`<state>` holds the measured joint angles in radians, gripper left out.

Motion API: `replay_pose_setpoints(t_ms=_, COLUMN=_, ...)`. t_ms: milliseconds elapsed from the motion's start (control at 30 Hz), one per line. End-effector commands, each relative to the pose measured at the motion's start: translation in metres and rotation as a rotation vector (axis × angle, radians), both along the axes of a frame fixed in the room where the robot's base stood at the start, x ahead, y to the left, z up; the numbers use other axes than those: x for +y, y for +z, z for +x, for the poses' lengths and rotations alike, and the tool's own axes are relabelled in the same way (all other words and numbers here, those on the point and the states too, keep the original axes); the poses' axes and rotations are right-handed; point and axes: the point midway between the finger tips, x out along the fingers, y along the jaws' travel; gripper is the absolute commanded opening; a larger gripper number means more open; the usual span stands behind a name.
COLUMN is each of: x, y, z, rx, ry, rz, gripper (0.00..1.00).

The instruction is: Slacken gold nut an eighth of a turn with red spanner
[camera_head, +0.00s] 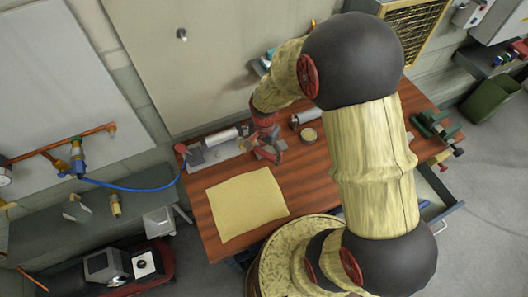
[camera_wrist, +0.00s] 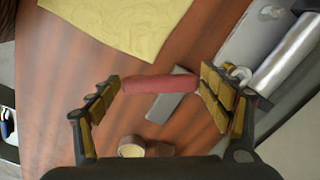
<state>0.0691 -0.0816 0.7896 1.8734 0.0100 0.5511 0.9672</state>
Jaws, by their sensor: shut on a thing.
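My gripper (camera_head: 268,152) is low over the wooden bench, close to the right end of a grey fixture. In the wrist view its two padded fingers (camera_wrist: 160,84) are shut on a red bar (camera_wrist: 160,85), which looks like the red spanner and spans the gap between them. A flat grey piece (camera_wrist: 172,106) shows behind the bar; I cannot tell whether it is part of the spanner or lies on the bench. The spanner's jaw cannot be made out. I cannot pick out the gold nut in either view.
A yellow cloth (camera_head: 247,203) lies on the bench (camera_head: 315,170), left of my gripper in the head view. The grey fixture (camera_head: 203,157) carries a silver cylinder (camera_wrist: 288,56). A round tin (camera_head: 308,134) stands to the right. A blue hose (camera_head: 130,186) hangs at the left.

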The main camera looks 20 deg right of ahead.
Motion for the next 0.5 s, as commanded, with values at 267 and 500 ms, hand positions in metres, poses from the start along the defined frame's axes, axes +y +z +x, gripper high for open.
replay_pose_setpoints(t_ms=267, x=0.0001, y=-0.0002, z=0.0003, rx=-0.001, ry=0.0, rz=0.001, gripper=0.26)
replay_pose_setpoints(t_ms=500, x=0.0, y=-0.0049, z=0.0003, rx=0.0, ry=0.0, rz=0.0, gripper=0.26)
